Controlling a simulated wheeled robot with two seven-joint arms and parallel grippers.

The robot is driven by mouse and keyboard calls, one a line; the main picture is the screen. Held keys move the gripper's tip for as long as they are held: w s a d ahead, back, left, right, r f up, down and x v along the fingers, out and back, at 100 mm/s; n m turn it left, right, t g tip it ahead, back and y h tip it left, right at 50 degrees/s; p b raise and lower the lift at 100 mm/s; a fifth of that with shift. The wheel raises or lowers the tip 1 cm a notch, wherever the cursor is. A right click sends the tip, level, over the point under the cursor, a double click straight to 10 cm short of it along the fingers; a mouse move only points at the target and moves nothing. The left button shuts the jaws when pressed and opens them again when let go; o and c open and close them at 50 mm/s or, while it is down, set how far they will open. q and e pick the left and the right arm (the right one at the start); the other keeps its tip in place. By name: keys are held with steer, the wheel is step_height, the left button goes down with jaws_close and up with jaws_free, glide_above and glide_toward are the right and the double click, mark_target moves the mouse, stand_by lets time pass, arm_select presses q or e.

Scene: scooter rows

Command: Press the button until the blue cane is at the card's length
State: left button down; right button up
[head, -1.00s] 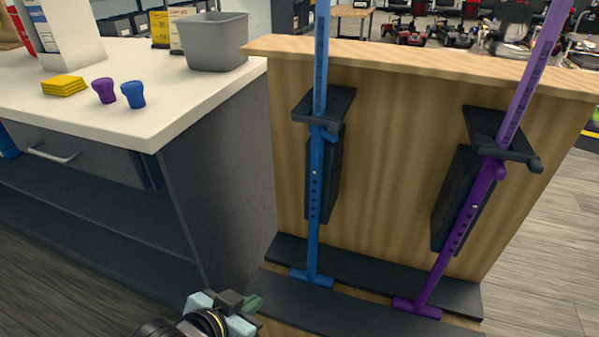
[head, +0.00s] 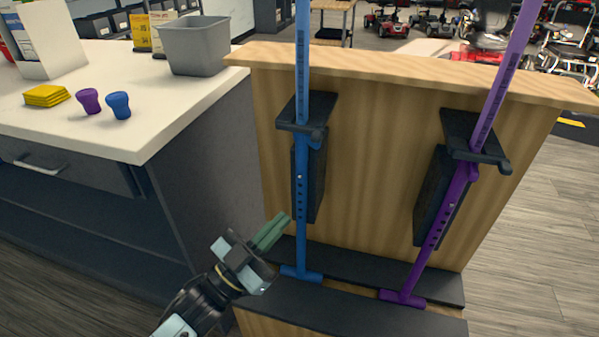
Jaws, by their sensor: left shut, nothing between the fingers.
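The blue cane (head: 302,160) stands upright in the wooden stand, held by a dark bracket (head: 305,110), its blue foot on the dark ledge. A row of holes runs down its lower tube, with a small pale button (head: 300,172) near the top of the row. The purple cane (head: 455,190) leans in the stand to the right. My left gripper (head: 276,228) is shut and empty, left of the blue cane's lower tube and apart from it. My right gripper is not in view. I cannot make out a card with a length on it.
The wooden stand (head: 370,66) has dark ledges (head: 345,310) at its foot. A white counter (head: 60,125) at left holds a grey bin (head: 193,45), yellow cards (head: 46,95), and purple (head: 89,101) and blue (head: 119,105) tips. Open floor lies at right.

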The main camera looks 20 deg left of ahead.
mark_target(300, 177)
arm_select(q)
steer(key=shift+s+d+r+m+h, duration=0.15)
steer(key=shift+m+h, duration=0.15)
steer(key=shift+h, duration=0.2)
steer(key=shift+s+r+m+h, duration=0.1)
steer(key=shift+m+h, duration=0.2)
steer(key=shift+h, duration=0.2)
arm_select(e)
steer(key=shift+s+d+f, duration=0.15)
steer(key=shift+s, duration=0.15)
arm_select(q)
steer(key=shift+w, duration=0.15)
